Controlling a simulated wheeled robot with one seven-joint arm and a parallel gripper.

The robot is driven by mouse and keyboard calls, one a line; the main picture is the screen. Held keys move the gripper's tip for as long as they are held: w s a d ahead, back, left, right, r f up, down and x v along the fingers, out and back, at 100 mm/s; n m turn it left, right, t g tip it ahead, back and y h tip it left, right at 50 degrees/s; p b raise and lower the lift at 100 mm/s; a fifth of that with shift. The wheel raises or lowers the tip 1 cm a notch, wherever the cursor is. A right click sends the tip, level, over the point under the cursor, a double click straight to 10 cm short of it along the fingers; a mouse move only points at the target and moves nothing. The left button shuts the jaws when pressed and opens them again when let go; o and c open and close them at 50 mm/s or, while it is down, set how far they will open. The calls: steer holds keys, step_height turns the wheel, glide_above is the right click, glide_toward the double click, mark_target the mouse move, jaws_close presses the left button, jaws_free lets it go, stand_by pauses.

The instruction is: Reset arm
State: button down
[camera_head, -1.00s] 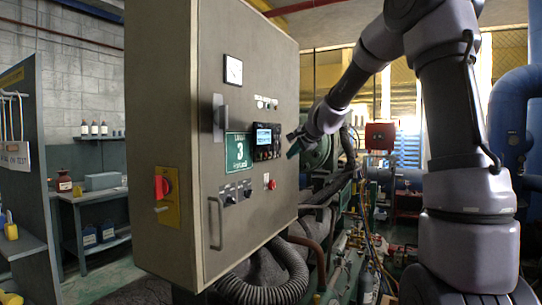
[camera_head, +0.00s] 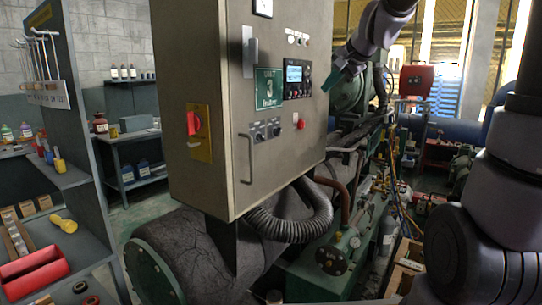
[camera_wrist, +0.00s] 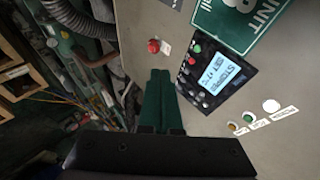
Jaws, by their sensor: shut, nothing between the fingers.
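My gripper (camera_head: 333,79) is at the right side of the grey control cabinet (camera_head: 230,110), near the controller with the lit screen (camera_head: 297,78). In the wrist view its green fingers (camera_wrist: 157,75) are together with nothing between them. They point at the cabinet face, below the red button (camera_wrist: 154,46) in the picture and left of the controller screen (camera_wrist: 220,73). The screen appears to read "STOPPED". I cannot tell the exact gap between fingertips and panel.
The cabinet has a red rotary switch (camera_head: 194,122) and a handle (camera_head: 246,158). A corrugated hose (camera_head: 290,225) and pipework lie below. A shelf with a red tray (camera_head: 35,270) and yellow flashlight (camera_head: 64,223) stands left. A red box (camera_head: 416,80) is behind right.

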steer(key=s+d+f+n+g+h, duration=0.1)
steer(key=s+d+f+n, duration=0.1)
steer(key=s, duration=1.1)
steer(key=s+d+f+n+g+h, duration=0.1)
steer(key=s+d, duration=0.3)
steer(key=s, duration=0.9)
steer(key=shift+f+n+g, duration=0.3)
steer(key=shift+f+n, duration=0.4)
steer(key=shift+f, duration=0.1)
